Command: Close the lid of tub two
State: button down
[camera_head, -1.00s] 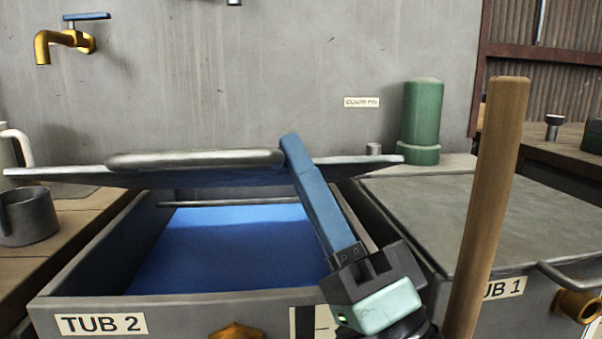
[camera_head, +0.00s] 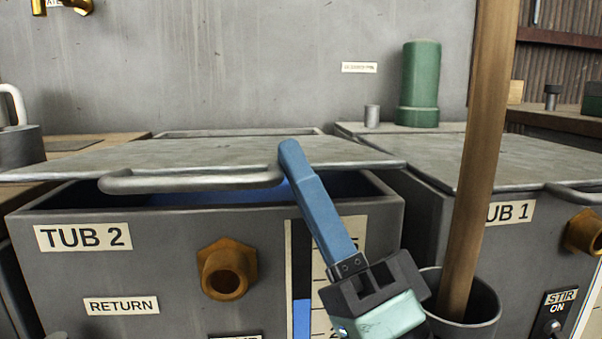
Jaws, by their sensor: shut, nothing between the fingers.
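Tub two (camera_head: 150,265) is a grey metal tank labelled TUB 2, with blue liquid (camera_head: 215,190) showing in a narrow gap under its lid. The lid (camera_head: 200,155) is a flat grey plate tilted slightly, its front edge raised above the tub's front rim, so it is partly open. A grey bar handle (camera_head: 190,180) runs along the lid's front edge. My gripper (camera_head: 288,148) is shut and empty, its blue fingers together. The fingertips are at the lid's front edge by the right end of the handle; I cannot tell whether they touch it.
Tub one (camera_head: 420,210) stands to the right with its lid shut. A wooden pole (camera_head: 480,150) rises from a grey holder (camera_head: 465,315) close to the right of my gripper. A brass outlet (camera_head: 226,268) juts from tub two's front. A green cylinder (camera_head: 420,85) stands behind.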

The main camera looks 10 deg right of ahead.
jog(key=shift+w+f, duration=0.2)
